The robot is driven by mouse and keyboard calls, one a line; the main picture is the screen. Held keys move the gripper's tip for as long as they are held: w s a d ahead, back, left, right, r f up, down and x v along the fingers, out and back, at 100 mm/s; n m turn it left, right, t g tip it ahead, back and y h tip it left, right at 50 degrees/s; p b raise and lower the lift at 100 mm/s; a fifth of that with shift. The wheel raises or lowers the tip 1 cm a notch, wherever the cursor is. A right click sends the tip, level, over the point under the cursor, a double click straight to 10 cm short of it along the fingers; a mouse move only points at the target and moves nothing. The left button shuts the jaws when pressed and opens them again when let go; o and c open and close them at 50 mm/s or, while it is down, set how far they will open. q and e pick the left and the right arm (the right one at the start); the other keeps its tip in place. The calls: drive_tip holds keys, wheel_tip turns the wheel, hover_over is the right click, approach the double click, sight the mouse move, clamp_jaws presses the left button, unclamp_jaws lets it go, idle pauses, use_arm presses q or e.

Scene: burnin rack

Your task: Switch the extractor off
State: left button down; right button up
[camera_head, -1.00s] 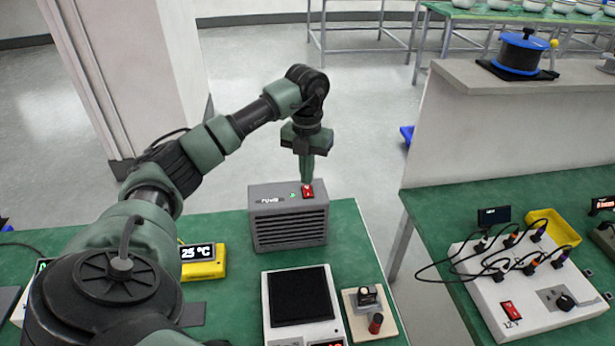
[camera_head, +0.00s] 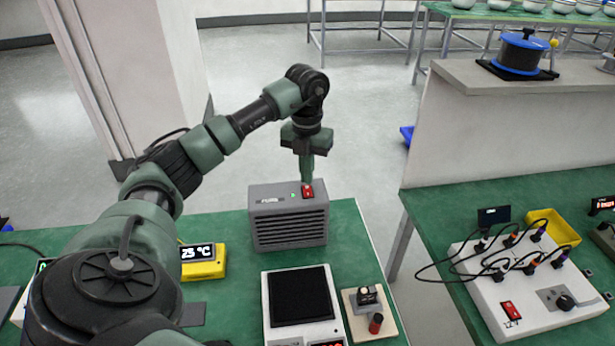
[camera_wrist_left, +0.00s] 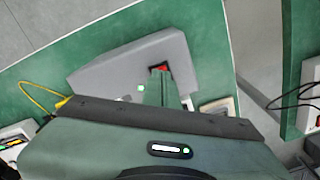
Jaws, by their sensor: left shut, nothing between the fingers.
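The extractor is a grey box (camera_head: 290,226) with a slatted front, standing on the green table. A red switch (camera_head: 308,191) sits on its top near the right end; it also shows in the left wrist view (camera_wrist_left: 160,68). A small green light (camera_wrist_left: 141,88) glows on the top beside the switch. My left gripper (camera_head: 307,180) is shut and empty, pointing straight down with its fingertips at the switch. I cannot tell whether they touch it, and the fingers hide part of the switch. My right gripper is not in view.
A black-topped device (camera_head: 300,296) and a small board with a red knob (camera_head: 370,314) stand in front of the extractor. A yellow temperature display (camera_head: 203,262) is to its left. A white panel with cables (camera_head: 525,300) lies on the right table, across a floor gap.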

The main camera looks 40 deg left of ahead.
sight(307, 187)
use_arm(q)
drive_tip(key=shift+f, duration=0.45)
idle(0.7)
drive_tip(key=shift+f+b, duration=0.55)
drive_tip(key=shift+f, duration=0.05)
drive_tip(key=shift+s+r, duration=0.1)
idle(0.3)
drive_tip(key=shift+r+p, duration=0.6)
drive_tip(key=shift+p, duration=0.1)
wheel_tip(307, 187, up, 6)
drive_tip(key=p, duration=0.4)
drive_tip(key=shift+f+p, duration=0.1)
drive_tip(key=shift+p, duration=0.2)
drive_tip(key=shift+f, duration=0.1)
